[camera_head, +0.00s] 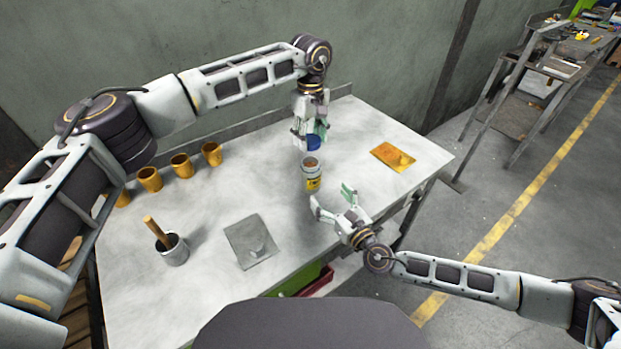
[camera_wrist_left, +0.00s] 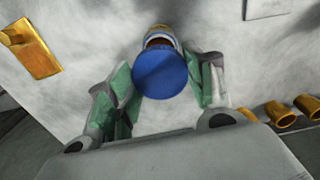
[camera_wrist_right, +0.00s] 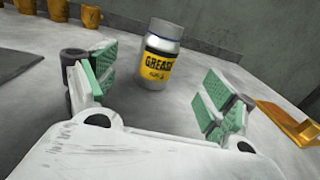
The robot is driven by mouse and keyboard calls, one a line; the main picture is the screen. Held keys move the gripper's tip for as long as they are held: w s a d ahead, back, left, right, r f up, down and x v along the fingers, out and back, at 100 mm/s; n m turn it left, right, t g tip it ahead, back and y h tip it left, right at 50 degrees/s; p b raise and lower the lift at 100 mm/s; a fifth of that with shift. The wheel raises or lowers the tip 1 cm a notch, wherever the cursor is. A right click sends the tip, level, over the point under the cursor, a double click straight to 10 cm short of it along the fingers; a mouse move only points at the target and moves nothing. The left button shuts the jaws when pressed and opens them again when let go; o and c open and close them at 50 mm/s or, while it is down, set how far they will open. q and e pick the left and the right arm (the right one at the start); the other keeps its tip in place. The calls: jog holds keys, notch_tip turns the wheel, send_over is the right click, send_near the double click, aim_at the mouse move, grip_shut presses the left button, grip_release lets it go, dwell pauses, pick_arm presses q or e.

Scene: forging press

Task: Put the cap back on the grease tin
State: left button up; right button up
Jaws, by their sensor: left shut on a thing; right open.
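The grease tin (camera_head: 312,175) stands upright and uncapped on the table, with a yellow and black label. It also shows in the right wrist view (camera_wrist_right: 161,58), between and beyond the fingers. My left gripper (camera_head: 311,137) is shut on the blue cap (camera_head: 313,143), just behind and above the tin. In the left wrist view the cap (camera_wrist_left: 164,74) sits between the green pads and partly covers the tin (camera_wrist_left: 162,38). Its exact gap from the tin is hard to tell. My right gripper (camera_head: 332,201) is open and empty, near the front edge, pointing at the tin.
Several orange cups (camera_head: 181,166) stand along the back left of the table (camera_head: 200,220). A metal pot with a wooden handle (camera_head: 172,248), a grey plate (camera_head: 249,241) and an orange plate (camera_head: 392,157) lie around. The table between the tin and the grey plate is clear.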

aim_at(310, 172)
jog(key=shift+w, duration=0.1)
jog(key=shift+x, duration=5.9)
jog(key=shift+f, duration=0.1)
jog(key=shift+c, duration=0.2)
jog(key=c, duration=1.5)
pick_arm(q)
jog(key=shift+f, duration=2.5)
